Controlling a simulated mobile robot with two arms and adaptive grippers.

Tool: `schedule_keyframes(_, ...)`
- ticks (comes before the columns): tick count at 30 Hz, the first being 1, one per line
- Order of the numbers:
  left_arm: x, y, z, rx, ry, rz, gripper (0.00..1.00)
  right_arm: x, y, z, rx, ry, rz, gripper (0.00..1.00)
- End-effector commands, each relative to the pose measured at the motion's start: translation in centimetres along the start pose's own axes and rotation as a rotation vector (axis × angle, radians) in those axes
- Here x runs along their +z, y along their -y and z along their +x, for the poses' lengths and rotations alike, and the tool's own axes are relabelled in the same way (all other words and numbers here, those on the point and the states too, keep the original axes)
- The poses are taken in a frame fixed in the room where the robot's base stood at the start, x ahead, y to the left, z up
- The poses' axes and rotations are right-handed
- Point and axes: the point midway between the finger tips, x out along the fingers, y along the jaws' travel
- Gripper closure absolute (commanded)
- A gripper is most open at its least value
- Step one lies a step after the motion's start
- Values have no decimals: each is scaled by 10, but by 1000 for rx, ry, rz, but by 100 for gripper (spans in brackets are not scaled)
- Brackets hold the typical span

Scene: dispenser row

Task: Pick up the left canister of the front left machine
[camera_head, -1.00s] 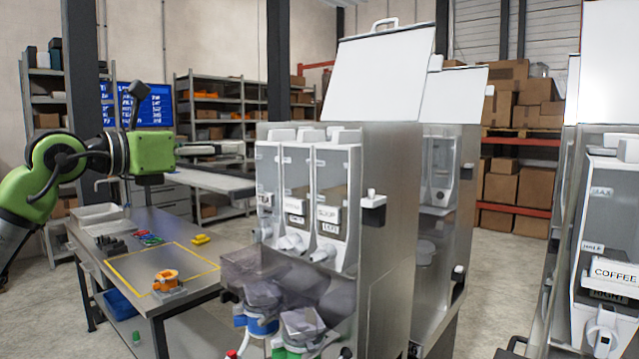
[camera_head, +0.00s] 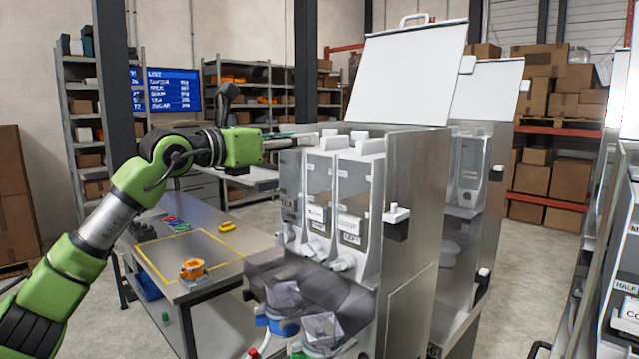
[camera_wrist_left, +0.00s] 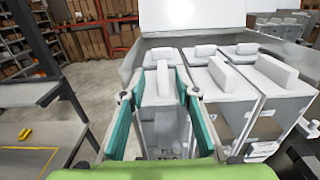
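The front left machine (camera_head: 415,185) has its white lid raised and holds a row of canisters with white tops. The left canister (camera_head: 291,185) is at the row's left end, standing in the machine. Its white top with a raised grip (camera_wrist_left: 163,82) shows in the left wrist view. My left gripper (camera_head: 295,138) reaches in level from the left at the canister's top. In the left wrist view its two teal fingers (camera_wrist_left: 163,95) are apart, one on each side of the top. Contact cannot be told. My right gripper is in neither view.
The neighbouring canister (camera_head: 318,190) stands close on the right. A metal table (camera_head: 215,285) with an orange item (camera_head: 192,268) and a yellow outline is at the left. A second machine (camera_head: 470,180) stands behind. Another machine is at the right edge.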

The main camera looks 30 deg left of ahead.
Motion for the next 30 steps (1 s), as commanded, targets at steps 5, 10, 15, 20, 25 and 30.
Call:
schedule_keyframes(5, 4, 4, 24, -2, -3, -3, 71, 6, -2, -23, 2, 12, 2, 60)
schedule_keyframes(10, 2, 3, 35, -1, -1, -1, 71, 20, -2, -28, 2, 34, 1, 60)
schedule_keyframes(15, 0, 3, 36, 0, 0, -1, 71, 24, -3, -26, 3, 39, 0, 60)
schedule_keyframes(20, 0, 3, 35, -1, 0, -1, 99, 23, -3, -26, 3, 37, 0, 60)
schedule_keyframes(25, 0, 3, 35, -1, -1, -1, 100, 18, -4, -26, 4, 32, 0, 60)
schedule_keyframes(30, 3, 3, 35, -1, 4, -1, 100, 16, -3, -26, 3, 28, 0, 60)
